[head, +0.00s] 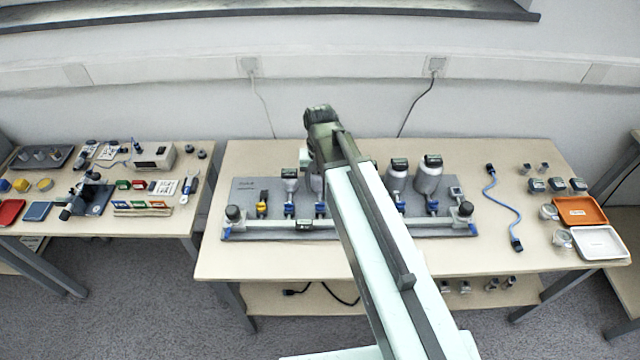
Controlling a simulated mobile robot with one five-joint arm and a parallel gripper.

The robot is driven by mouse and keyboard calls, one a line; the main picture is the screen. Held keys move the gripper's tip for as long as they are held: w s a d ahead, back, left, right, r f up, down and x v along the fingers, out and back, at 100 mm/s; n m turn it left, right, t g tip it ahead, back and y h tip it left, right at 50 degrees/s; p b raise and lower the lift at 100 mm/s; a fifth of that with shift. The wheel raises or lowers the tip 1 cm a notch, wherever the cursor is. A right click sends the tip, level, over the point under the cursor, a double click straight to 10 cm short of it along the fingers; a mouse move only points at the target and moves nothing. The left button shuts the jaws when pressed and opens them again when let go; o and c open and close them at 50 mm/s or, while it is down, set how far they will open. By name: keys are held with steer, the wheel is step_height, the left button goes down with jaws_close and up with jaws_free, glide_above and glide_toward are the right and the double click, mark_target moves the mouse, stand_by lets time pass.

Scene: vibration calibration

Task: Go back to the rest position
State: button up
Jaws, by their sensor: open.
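My arm reaches up from the bottom right over the middle table (240,158). My arm hides the middle of the fixture.
A blue cable (505,205), an orange tray (580,210) and a white tray (599,242) lie at the table's right. Another table (150,222) with instruments stands at left. A wall with outlets (437,66) is behind. Grey floor (130,300) lies in front.

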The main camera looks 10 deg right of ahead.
steer(key=s+d+n, duration=0.1)
steer(key=s+d, duration=0.4)
steer(key=d, duration=0.3)
steer(key=shift+s+d, duration=0.25)
stand_by(1.8)
